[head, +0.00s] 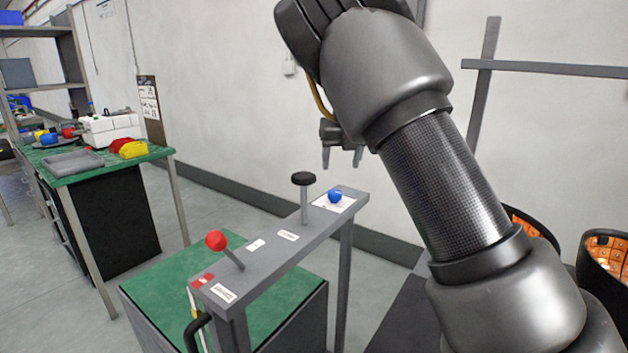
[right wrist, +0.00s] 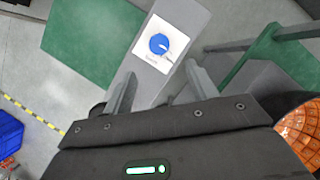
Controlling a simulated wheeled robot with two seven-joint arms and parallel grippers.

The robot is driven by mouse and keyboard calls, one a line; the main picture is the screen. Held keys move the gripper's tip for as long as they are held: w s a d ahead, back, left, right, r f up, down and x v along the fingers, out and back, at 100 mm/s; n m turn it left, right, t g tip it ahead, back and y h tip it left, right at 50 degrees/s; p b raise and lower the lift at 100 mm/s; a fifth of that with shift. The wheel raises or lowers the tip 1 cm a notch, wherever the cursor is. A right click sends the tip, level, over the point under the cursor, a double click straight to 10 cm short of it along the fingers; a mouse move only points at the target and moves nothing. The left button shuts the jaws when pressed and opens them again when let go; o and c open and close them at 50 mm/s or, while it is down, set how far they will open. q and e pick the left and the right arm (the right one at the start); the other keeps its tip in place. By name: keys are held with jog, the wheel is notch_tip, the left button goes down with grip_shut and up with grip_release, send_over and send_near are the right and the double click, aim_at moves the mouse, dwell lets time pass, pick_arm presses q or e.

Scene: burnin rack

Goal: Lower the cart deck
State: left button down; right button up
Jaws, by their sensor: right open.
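The cart has a green deck (head: 165,290) below a grey control bar (head: 265,248). On the bar are a red ball lever (head: 216,240) tilted to the left, a black-topped post (head: 303,180) and a blue knob (head: 335,195) on a white label plate. My right gripper (head: 342,160) is open and empty, above and behind the blue knob, apart from it. In the right wrist view the blue knob (right wrist: 158,44) lies beyond the open fingertips (right wrist: 162,88). The knob label is too small to read. My left gripper is not in view.
A green-topped workbench (head: 105,165) with red and yellow items and a grey tray (head: 72,163) stands at left. Round bins with orange contents (head: 606,255) stand at right. A blue bin (right wrist: 8,133) shows at the wrist view's left edge. Floor is clear between bench and cart.

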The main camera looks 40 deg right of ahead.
aim_at(335, 192)
jog(key=x, duration=1)
jog(key=shift+w+d+f, duration=0.15)
jog(key=shift+w+f, duration=0.1)
jog(key=shift+w, duration=0.15)
jog(key=c, duration=1)
